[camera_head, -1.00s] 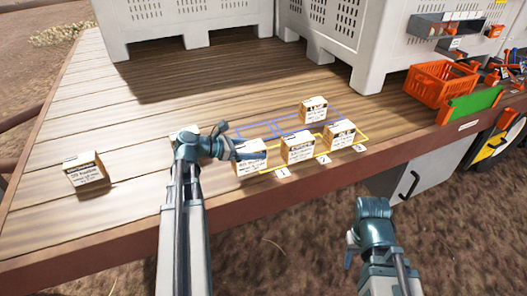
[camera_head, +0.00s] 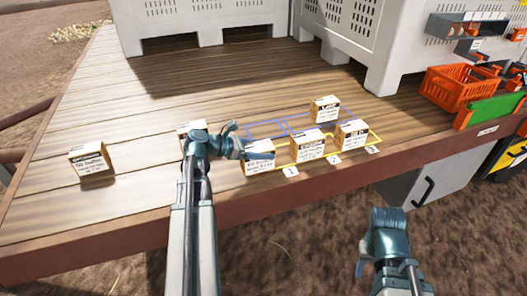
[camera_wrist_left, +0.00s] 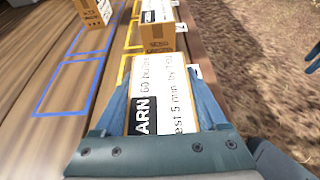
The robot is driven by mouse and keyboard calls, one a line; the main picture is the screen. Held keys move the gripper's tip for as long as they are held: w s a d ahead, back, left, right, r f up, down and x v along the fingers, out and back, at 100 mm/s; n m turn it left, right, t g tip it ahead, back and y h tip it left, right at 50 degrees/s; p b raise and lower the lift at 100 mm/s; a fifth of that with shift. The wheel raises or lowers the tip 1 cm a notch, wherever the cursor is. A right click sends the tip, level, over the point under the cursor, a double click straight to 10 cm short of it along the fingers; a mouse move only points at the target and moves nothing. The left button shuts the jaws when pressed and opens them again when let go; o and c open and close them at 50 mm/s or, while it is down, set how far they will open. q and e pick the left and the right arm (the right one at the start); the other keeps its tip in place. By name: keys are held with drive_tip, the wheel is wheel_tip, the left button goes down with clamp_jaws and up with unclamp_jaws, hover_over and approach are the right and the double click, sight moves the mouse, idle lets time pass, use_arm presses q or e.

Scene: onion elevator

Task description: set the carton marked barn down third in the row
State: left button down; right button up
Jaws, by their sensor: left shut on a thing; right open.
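My left gripper (camera_head: 238,145) is shut on a carton (camera_head: 259,163) at the left end of the row. In the left wrist view the fingers (camera_wrist_left: 165,100) flank this carton (camera_wrist_left: 160,75), whose label reads "ARN", the first letter hidden. Whether it touches the deck I cannot tell. To its right stand a middle carton (camera_head: 308,147) and a right carton (camera_head: 351,135), along the yellow outline (camera_head: 379,140). Tags 1 (camera_head: 291,171), 2 (camera_head: 334,159) and 3 (camera_head: 373,150) lie along the front. My right gripper (camera_head: 362,258) is open and empty, in front of the deck.
Another carton (camera_head: 325,109) stands behind the row by the blue outlines (camera_head: 265,129). A carton (camera_head: 90,159) stands far left, and one (camera_head: 190,129) is partly hidden by my left arm. Large crates (camera_head: 345,40) stand at the back; an orange basket (camera_head: 455,86) is at right.

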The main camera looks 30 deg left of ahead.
use_arm(q)
drive_tip(key=shift+f, duration=0.2)
unclamp_jaws()
drive_tip(key=shift+r, duration=0.1)
drive_tip(key=shift+r, duration=0.25)
drive_tip(key=p+v, duration=0.4)
drive_tip(key=v, duration=0.8)
drive_tip(key=shift+p, duration=0.3)
drive_tip(key=shift+f, duration=0.1)
